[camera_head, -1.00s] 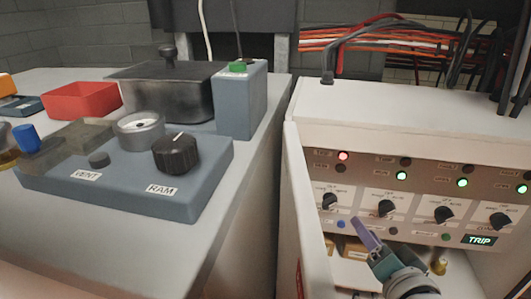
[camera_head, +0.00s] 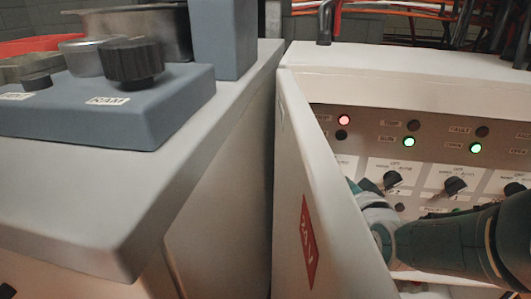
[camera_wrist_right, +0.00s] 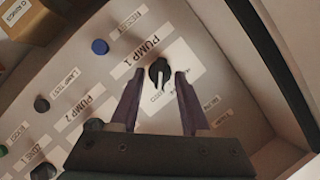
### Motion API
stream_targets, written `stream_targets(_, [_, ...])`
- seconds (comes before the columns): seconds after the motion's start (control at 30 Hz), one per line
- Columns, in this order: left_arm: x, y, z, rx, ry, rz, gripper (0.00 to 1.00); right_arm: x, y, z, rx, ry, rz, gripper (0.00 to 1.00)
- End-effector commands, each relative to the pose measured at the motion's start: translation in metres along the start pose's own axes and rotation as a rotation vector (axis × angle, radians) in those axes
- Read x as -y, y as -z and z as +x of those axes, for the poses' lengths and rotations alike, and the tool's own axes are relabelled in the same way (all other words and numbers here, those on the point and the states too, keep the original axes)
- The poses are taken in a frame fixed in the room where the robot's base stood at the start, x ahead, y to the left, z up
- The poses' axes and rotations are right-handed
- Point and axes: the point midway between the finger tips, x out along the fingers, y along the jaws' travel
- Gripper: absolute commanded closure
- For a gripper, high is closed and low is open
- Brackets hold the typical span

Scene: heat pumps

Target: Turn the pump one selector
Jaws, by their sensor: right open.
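The pump one selector (camera_wrist_right: 160,72) is a black knob on a white plate beside the "PUMP 1" label in the right wrist view. My right gripper (camera_wrist_right: 160,76) is open, with its two purple fingertips on either side of the knob. I cannot tell whether they touch it. In the head view, my right arm reaches in from the right, and its fingers and the pump one selector are hidden behind the cabinet's open door (camera_head: 320,210). My left gripper is not in view.
Other selectors (camera_head: 455,185) and lit lamps, one red (camera_head: 344,120) and several green, sit on the panel. The wrist view shows a blue button (camera_wrist_right: 99,47) near "RESET" and a cardboard-coloured box (camera_wrist_right: 35,18). A grey-blue control box (camera_head: 160,110) stands on the left bench.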

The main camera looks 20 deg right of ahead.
Motion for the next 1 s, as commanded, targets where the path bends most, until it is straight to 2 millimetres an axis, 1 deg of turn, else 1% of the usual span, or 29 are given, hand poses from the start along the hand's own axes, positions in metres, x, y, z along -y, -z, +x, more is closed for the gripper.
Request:
stream_targets(0.17, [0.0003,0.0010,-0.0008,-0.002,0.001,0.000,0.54,0.0003,0.0006,-0.0001,0.000,0.000,-0.001,0.54])
stream_targets(0.2, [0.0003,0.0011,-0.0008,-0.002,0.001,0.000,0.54,0.0003,0.0006,-0.0002,0.000,0.000,-0.001,0.56])
stream_targets(0.6, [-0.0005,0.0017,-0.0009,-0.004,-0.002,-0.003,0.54,0.0002,0.0003,-0.0003,0.000,0.000,-0.001,1.00])
stream_targets(1.0, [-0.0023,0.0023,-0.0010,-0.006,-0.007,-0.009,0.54,0.0002,0.0002,-0.0004,0.000,0.000,-0.001,1.00])
